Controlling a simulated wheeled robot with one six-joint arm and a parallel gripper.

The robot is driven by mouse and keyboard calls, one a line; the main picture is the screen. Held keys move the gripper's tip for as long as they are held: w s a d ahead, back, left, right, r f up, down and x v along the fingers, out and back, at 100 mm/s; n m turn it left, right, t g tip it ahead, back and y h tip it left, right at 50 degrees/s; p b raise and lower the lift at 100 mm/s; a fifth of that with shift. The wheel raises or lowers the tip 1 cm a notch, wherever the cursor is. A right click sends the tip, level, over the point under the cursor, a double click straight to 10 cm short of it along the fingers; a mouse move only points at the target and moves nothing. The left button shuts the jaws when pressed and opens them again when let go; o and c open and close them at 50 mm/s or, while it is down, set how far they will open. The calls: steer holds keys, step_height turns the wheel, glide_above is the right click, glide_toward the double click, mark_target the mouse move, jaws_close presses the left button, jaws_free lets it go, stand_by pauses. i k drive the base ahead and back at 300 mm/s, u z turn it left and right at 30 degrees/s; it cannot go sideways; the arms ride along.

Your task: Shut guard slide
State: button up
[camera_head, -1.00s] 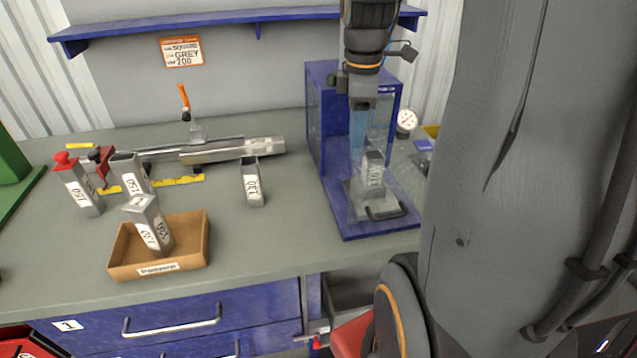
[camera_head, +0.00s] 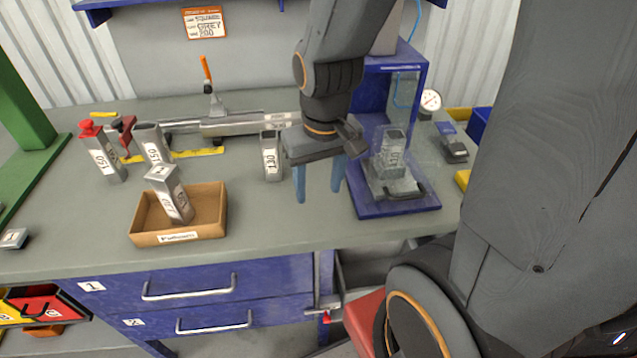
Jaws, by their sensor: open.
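The blue test station (camera_head: 430,206) stands right of centre on the bench, with a blue back housing and base plate. A grey square tube (camera_head: 391,150) stands upright on a plate in it. A dark bar handle (camera_head: 405,192) sits low at the front, near the tube's foot. Clear, see-through guard material shows around the tube, but its edges are faint and I cannot tell how far it is slid. My gripper (camera_head: 319,178) points down left of the station. Its two blue fingers are apart and empty, and my arm hides part of the housing.
A cardboard tray (camera_head: 217,228) holds a tube at left. Labelled tubes stand behind it, and one tube (camera_head: 271,158) stands just left of my gripper. A dial gauge (camera_head: 431,101) stands right of the station. Bench in front of my gripper is clear.

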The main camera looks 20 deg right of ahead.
mark_target(399, 181)
steer(key=k, duration=1)
steer(key=u, duration=1.25)
steer(key=i, duration=0.65)
steer(key=z, duration=1.3)
